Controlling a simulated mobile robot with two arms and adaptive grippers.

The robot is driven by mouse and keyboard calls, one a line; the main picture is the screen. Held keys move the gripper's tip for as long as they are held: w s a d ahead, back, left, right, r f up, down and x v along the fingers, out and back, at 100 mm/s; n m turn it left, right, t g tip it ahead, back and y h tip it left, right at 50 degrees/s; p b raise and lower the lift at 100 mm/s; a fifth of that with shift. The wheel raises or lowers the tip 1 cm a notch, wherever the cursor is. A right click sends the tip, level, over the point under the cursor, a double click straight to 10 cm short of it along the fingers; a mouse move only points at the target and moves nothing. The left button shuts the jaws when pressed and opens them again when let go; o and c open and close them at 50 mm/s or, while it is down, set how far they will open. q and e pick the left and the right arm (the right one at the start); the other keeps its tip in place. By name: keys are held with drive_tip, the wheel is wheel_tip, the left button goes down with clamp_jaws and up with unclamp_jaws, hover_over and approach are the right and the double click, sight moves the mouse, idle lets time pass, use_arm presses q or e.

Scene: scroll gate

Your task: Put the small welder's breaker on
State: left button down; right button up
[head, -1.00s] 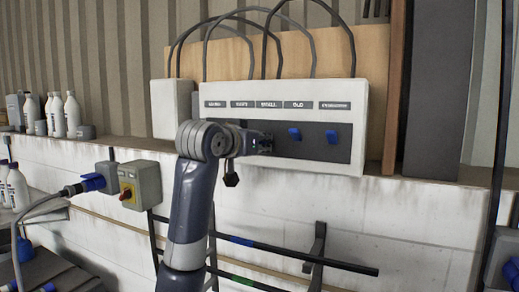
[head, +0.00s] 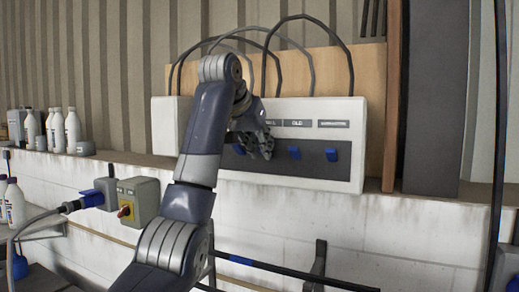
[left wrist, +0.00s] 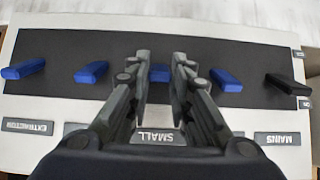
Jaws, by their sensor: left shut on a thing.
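The SMALL label (left wrist: 157,138) is in the middle there, in line with a blue lever (left wrist: 160,73) between my fingers. My left gripper (head: 262,148) reaches the strip from above and is shut on that small breaker lever. In the head view my gripper hides this lever. My right gripper is in neither view.
Blue levers (left wrist: 91,73) and (left wrist: 226,80) flank the held one closely; a black lever (left wrist: 286,89) is by the MAINS label (left wrist: 277,139). Cables loop above the panel. A grey box with a red knob (head: 126,210) and white bottles (head: 72,130) are at left.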

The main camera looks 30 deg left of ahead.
use_arm(q)
drive_tip(key=shift+w+r+g, duration=0.25)
drive_tip(key=shift+r+g, duration=0.1)
drive_tip(key=shift+g, duration=0.35)
idle(0.4)
drive_tip(key=c, duration=1.4)
unclamp_jaws()
drive_tip(key=shift+w, duration=0.1)
drive_tip(key=shift+c, duration=0.2)
drive_tip(key=v, duration=1.2)
